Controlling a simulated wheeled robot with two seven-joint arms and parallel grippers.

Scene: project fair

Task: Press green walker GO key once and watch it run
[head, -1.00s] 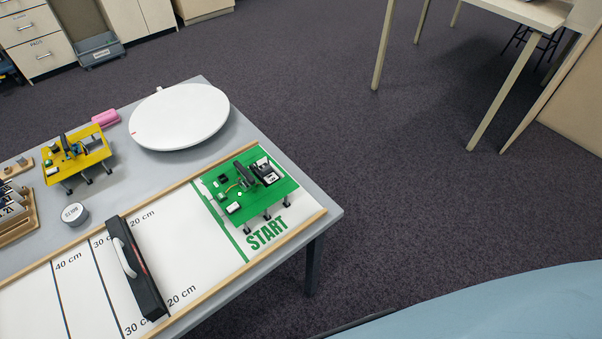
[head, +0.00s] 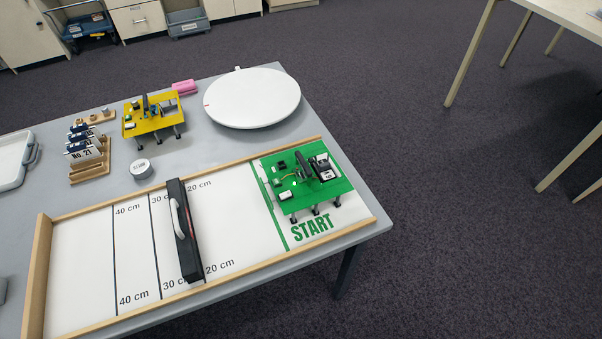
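The green walker (head: 308,182) stands on its legs at the START end of the white track (head: 230,222), near the table's right corner. Small dark and white parts sit on its top. A dark block (head: 322,168) with a white label is at its right side; I cannot read the label or tell which part is the GO key. A black bar with a white handle (head: 184,232) lies across the track between the 20 cm and 30 cm marks, left of the walker. Neither of my grippers is in view.
A yellow walker (head: 153,117), a round white disc (head: 252,97), a pink block (head: 184,87), a small round grey tin (head: 141,169) and a wooden rack of number tags (head: 90,155) stand behind the track. Wooden rails edge the track.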

